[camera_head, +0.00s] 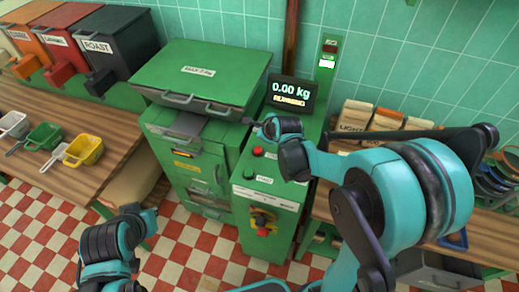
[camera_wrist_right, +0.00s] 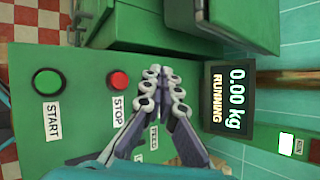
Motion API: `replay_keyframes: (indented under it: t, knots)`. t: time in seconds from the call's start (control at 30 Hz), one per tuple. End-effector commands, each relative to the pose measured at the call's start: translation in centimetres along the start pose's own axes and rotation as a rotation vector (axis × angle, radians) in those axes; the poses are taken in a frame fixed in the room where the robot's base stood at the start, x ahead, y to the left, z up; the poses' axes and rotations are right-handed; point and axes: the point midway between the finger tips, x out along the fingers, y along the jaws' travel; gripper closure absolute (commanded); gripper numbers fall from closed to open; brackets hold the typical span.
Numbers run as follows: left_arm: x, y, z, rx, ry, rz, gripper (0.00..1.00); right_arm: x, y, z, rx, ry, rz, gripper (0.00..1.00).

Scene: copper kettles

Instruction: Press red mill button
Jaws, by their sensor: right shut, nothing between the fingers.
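The red button (camera_head: 258,151) sits on the sloping green control panel, above the green START button (camera_head: 249,174). In the right wrist view the red button (camera_wrist_right: 118,81) is round, labelled STOP, and left of my fingers; the green button (camera_wrist_right: 47,81) is farther left. My right gripper (camera_head: 250,122) is above the panel's upper end, near the display. In the wrist view my right gripper (camera_wrist_right: 164,80) has its fingertips together, empty and beside the red button; their height above the panel is unclear. My left arm is at the lower left of the head view; its finger state is unclear.
The display (camera_head: 291,93) reads 0.00 kg RUNNING. The green mill with its closed lid (camera_head: 200,75) stands left of the panel. A yellow and red switch (camera_head: 263,222) is on the panel's front. Scoops (camera_head: 84,150) lie on the left bench, and bags (camera_head: 354,117) stand at right.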

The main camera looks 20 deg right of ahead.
Motion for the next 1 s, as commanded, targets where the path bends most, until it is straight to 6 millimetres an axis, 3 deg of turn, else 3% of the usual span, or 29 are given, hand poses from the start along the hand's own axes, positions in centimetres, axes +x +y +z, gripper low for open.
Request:
replay_keyframes:
  t: [0.27, 0.8, 1.0]
  knots:
    - [0.7, 0.0, 0.5, 0.000, 0.000, 0.000, 1.00, 0.7, 0.5, -0.5, -0.001, 0.000, 0.000, 1.00]
    - [5.4, 0.0, 3.8, 0.000, 0.000, 0.000, 1.00, 5.6, 4.1, -4.1, -0.002, 0.000, 0.000, 1.00]
    - [5.9, 0.0, 4.2, 0.000, 0.000, 0.000, 1.00, 6.2, 4.5, -4.5, -0.002, 0.000, 0.000, 1.00]
